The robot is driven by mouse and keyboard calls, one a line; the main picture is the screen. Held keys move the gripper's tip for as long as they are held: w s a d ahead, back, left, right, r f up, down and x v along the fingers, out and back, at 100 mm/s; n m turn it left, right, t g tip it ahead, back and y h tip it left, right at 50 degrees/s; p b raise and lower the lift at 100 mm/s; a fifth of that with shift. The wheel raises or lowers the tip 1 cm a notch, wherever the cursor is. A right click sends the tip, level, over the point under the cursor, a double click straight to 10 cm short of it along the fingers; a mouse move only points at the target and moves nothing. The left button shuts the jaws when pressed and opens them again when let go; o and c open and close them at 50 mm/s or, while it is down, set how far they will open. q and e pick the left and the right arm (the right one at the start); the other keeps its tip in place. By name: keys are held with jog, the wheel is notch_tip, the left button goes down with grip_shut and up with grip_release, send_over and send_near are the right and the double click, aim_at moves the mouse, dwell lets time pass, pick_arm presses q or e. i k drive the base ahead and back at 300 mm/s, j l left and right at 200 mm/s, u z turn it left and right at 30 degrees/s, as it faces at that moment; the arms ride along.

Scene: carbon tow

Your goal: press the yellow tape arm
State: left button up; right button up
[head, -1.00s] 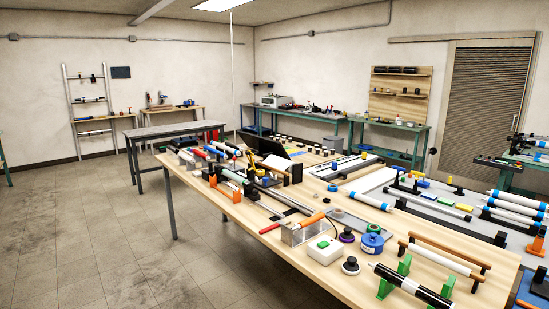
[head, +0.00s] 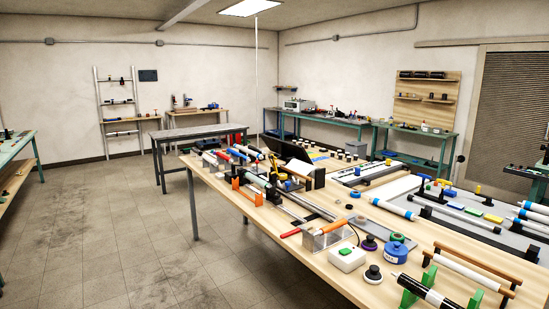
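A thin yellow piece (head: 273,163), which looks like the yellow tape arm, stands among small tools near the far left end of the long wooden workbench (head: 262,222). It is small, and its exact shape is hard to tell. A black panel (head: 311,161) and a white sheet (head: 300,167) stand just right of it. Neither of my grippers is in view.
The bench holds an orange-handled tool (head: 332,226), a white box with a green button (head: 347,259), a blue spool (head: 396,252) and a black roller on green stands (head: 431,291). Open tiled floor (head: 120,235) lies left of the bench. A green-framed table (head: 18,160) stands far left.

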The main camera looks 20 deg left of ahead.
aim_at(272, 156)
jog(key=i+j+z, duration=0.1)
jog(key=i+j, duration=0.2)
jog(key=i+j+z, duration=0.1)
jog(key=i+j, duration=0.15)
jog(key=i+j+z, duration=0.25)
jog(key=i+j, duration=0.25)
jog(key=j, duration=0.25)
jog(key=i+j+z, duration=0.1)
jog(key=i+j, duration=0.15)
jog(key=i+j+z, duration=0.1)
jog(key=j, duration=0.4)
jog(key=i+j+z, duration=0.15)
jog(key=i+j, duration=0.15)
jog(key=j, duration=0.15)
jog(key=i+j+z, duration=0.1)
jog(key=j, duration=0.3)
jog(key=i, duration=0.1)
